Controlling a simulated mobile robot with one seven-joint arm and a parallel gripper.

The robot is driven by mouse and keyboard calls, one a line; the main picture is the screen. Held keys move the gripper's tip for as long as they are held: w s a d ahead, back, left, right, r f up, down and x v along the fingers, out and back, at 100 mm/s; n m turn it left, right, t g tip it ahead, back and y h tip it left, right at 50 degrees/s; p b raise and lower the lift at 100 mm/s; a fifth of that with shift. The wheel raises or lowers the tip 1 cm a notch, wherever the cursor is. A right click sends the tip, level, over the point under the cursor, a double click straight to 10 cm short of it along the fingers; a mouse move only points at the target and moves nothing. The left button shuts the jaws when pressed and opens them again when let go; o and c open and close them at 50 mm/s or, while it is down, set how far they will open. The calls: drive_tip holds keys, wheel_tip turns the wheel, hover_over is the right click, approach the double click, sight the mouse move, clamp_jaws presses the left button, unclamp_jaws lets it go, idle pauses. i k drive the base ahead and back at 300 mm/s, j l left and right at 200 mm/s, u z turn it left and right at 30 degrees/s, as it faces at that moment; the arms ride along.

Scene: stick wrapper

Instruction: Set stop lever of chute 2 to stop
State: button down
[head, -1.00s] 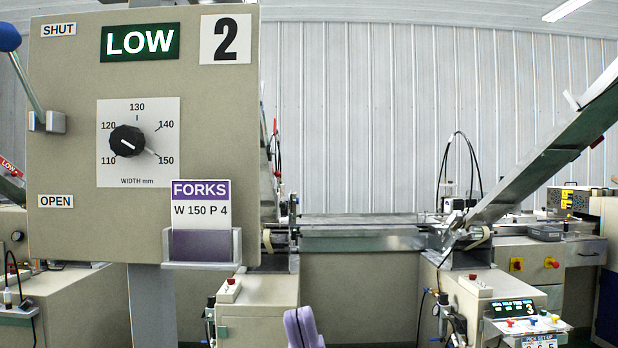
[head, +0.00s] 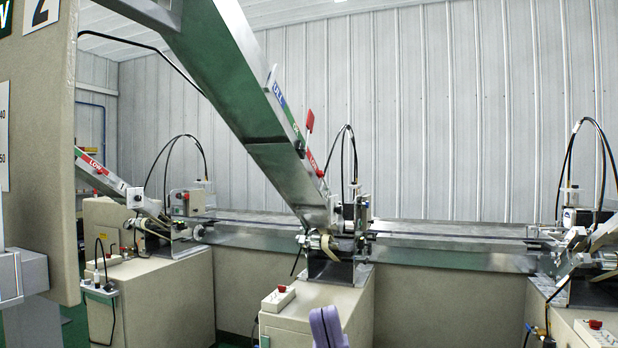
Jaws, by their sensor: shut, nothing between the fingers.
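The panel marked 2 (head: 38,130) is cut off at the left edge of the head view. A long metal chute (head: 240,95) slopes down from the top to a feeder in the middle; I see no number on it. A red paddle (head: 309,121) stands on its side by coloured level labels. A small plate with a dark knob (head: 335,208) sits near its foot; I cannot tell whether this is the stop lever, nor its setting. My gripper (head: 328,326), lavender, shows at the bottom middle, its fingers together and empty, touching nothing visible.
A smaller chute (head: 105,180) with a red LOW label slopes down at the left. A cabinet (head: 320,310) with a red button box (head: 278,298) stands below the middle feeder. A conveyor (head: 440,250) runs across behind. Another feeder (head: 575,240) stands at the right edge.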

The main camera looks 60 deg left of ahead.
sight(319, 173)
drive_tip(key=i+u, duration=0.75)
drive_tip(key=i, duration=1.25)
drive_tip(key=u, duration=0.75)
